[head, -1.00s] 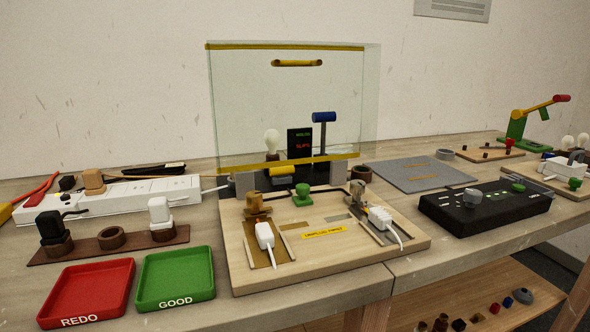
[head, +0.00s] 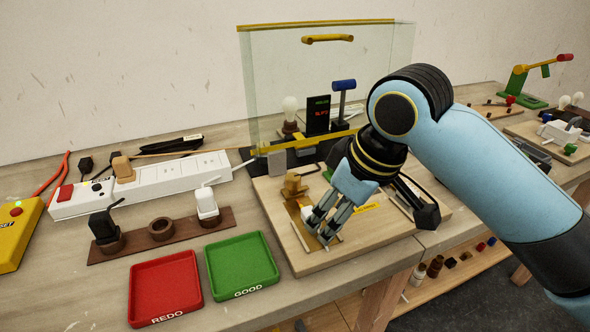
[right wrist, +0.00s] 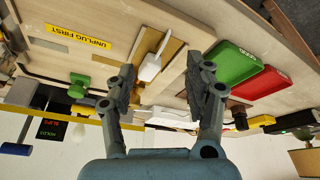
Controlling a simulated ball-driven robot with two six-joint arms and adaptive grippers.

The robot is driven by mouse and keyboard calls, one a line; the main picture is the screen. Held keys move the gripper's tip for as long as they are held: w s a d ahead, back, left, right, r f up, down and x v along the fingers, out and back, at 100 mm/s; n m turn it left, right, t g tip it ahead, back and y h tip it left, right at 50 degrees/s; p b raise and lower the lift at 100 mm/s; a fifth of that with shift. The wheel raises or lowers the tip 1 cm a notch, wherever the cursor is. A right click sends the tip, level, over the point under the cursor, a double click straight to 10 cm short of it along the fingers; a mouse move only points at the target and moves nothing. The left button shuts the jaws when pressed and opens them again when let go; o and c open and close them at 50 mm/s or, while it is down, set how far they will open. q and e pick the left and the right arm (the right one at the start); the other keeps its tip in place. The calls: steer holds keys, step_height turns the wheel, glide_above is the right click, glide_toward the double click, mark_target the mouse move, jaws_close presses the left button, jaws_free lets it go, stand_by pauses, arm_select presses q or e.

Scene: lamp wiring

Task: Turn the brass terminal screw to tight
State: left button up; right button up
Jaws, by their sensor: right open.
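The brass terminal screw (head: 294,185) stands upright at the back of a brass strip on the wooden board (head: 290,245). My right gripper (head: 320,228) comes in from the right in the head view. Its fingers point down over the front of the brass strip, in front of the screw. The white plug there is partly hidden by the fingers. In the right wrist view the gripper (right wrist: 162,72) is open and empty, with the white plug (right wrist: 150,67) seen between its fingers. I cannot make out the screw there. My left gripper is not in view.
A clear screen (head: 310,80) with a yellow rim stands behind the board. A green tray (head: 243,288) and a red tray (head: 165,318) lie to the left of the board. A green knob (right wrist: 79,85) and an "UNPLUG FIRST" label (right wrist: 78,36) show in the wrist view.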

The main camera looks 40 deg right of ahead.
steer(key=n+y, duration=0.1)
glide_toward(294, 177)
steer(key=x, duration=0.9)
steer(key=shift+f+b, duration=0.1)
steer(key=shift+b, duration=0.3)
jaws_close()
